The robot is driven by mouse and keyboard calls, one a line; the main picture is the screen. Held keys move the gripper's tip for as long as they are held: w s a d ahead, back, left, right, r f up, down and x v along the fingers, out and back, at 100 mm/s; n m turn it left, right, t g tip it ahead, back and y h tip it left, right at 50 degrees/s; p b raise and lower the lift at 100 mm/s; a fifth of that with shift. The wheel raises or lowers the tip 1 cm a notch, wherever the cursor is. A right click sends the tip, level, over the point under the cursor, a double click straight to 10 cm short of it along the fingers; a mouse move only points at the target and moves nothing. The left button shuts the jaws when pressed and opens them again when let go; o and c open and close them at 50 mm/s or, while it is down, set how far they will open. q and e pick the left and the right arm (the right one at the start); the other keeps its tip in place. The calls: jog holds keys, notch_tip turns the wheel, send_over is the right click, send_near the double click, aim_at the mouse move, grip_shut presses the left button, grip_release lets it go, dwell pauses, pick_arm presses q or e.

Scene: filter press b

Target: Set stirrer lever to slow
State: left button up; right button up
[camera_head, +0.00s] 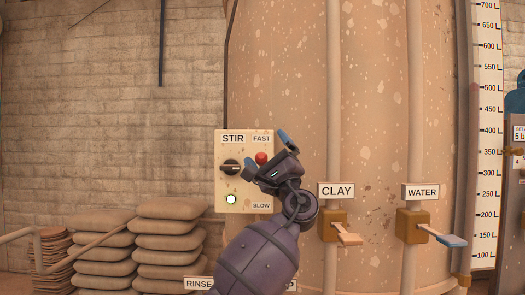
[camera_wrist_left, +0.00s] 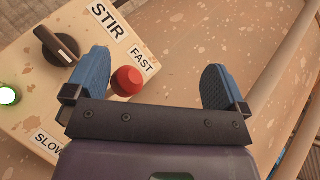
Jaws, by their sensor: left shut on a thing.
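The cream STIR panel (camera_head: 223,186) stands at the middle of the head view, with FAST at its upper right and SLOW (camera_head: 261,206) at its lower right. The stirrer lever's red knob (camera_head: 261,158) is near FAST; its stem is hidden. My right gripper is not in view.
A black rotary knob (camera_head: 231,167) and a lit white-green lamp (camera_head: 231,199) are on the panel's left side. The CLAY lever (camera_head: 348,239) and WATER lever (camera_head: 449,239) stand to the right. Stacked sacks (camera_head: 170,227) lie at lower left. A large speckled tank (camera_head: 290,60) rises behind.

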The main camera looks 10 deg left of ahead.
pick_arm(q)
jog(key=shift+s+d+r+t, duration=0.3)
jog(key=shift+s+d+r, duration=0.65)
jog(key=shift+r, duration=0.1)
jog(key=d, duration=0.1)
jog(key=s+d, duration=0.2)
jog(key=shift+r+t+p, duration=0.3)
jog(key=shift+p, duration=0.05)
jog(key=c, duration=0.4)
jog(key=shift+s+a+f+p, duration=0.3)
jog(key=shift+s+f+p, duration=0.05)
jog(key=shift+s+f, duration=0.15)
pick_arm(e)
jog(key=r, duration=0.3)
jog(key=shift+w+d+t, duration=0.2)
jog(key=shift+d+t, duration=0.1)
